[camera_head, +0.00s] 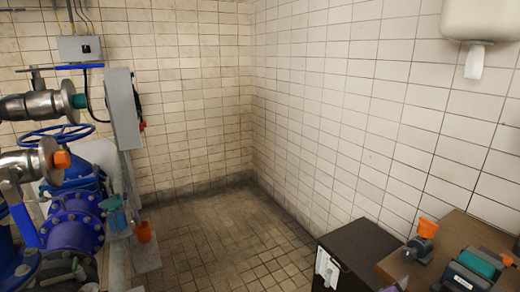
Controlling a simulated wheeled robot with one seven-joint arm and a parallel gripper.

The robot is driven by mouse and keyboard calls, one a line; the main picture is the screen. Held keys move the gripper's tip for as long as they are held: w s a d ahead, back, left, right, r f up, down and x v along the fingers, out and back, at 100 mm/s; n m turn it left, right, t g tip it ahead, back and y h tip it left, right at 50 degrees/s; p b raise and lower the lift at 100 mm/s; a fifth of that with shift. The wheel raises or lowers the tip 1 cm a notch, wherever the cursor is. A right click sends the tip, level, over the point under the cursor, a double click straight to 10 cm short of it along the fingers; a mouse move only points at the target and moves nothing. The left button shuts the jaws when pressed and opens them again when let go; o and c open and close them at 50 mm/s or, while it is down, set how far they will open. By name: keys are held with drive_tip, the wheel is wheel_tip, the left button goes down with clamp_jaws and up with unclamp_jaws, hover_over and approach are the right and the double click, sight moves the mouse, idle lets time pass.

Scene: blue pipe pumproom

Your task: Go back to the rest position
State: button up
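My gripper is not in view, and I see no part of my arm that I am sure of. The task names no object. The camera looks into a tiled corner of the room.
Steel pipes (35,105) with flanges, a blue handwheel (58,135) and blue pipework (75,225) fill the left. A grey panel (122,108) stands behind them. A dark cabinet (355,255) and a brown table (455,240) with several tools stand at right. The middle floor (225,240) is clear.

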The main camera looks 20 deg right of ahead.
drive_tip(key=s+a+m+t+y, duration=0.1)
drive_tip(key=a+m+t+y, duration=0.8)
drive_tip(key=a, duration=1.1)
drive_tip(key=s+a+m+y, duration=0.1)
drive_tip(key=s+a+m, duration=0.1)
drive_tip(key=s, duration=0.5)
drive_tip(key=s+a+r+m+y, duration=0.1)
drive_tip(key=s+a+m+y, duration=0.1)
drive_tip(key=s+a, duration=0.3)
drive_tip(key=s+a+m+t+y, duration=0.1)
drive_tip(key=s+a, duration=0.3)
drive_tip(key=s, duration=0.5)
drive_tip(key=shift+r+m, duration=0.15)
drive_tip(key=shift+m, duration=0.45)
